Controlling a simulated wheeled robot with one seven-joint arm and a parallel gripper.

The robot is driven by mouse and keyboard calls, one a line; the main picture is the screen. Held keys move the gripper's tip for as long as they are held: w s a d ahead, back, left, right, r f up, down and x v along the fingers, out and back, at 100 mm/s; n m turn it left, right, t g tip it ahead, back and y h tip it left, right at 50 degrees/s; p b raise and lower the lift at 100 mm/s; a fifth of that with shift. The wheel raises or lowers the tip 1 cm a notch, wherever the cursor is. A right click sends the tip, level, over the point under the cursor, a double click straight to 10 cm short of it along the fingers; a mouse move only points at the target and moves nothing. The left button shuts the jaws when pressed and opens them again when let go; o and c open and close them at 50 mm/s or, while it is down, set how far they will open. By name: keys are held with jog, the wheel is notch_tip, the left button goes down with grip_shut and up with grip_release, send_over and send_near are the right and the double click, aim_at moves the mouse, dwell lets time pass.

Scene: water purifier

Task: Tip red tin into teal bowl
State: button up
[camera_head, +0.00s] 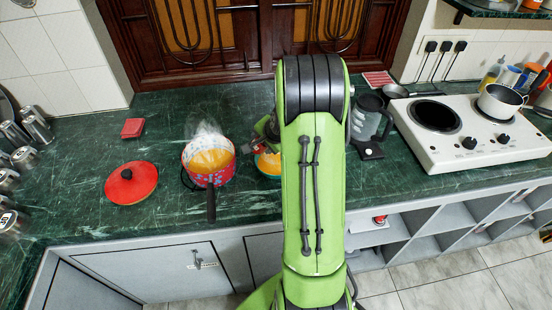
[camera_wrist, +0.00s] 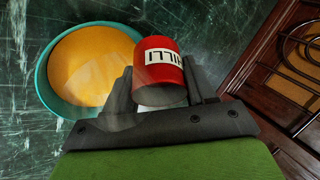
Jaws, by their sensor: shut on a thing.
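My gripper (camera_wrist: 158,68) is shut on the red tin (camera_wrist: 162,62), with one dark finger on each side of it. The tin has a white label with black letters that read upside down in the wrist view. The teal bowl (camera_wrist: 48,98) is just left of the tin there, with an orange-yellow filling inside. The tin's near end faces the camera; I cannot tell what is left inside it. In the head view the bowl (camera_head: 268,164) is mostly hidden behind my green arm, and the gripper and tin are largely hidden too.
A red pot (camera_head: 208,162) with orange contents and steam stands left of the bowl, its dark handle toward the front. A red lid (camera_head: 131,183) and a small red block (camera_head: 132,128) lie further left. Wooden panels rise behind.

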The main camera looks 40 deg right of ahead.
jog(key=shift+s+d+f+t+b, duration=0.2)
jog(key=shift+t+b, duration=0.1)
jog(key=shift+b, duration=0.1)
jog(key=shift+s+d+r+t+y+b, duration=0.1)
jog(key=shift+s+r+t+y+b, duration=0.2)
jog(key=shift+t+b, duration=0.5)
dwell(1.7)
jog(key=shift+r+m+t+y+b, duration=0.2)
jog(key=shift+m+t+y+b, duration=0.4)
jog(key=shift+b, duration=0.7)
dwell(1.5)
jog(key=shift+f+t+b, duration=0.5)
jog(key=shift+t+b, duration=0.3)
jog(key=shift+b, duration=0.95)
dwell(0.5)
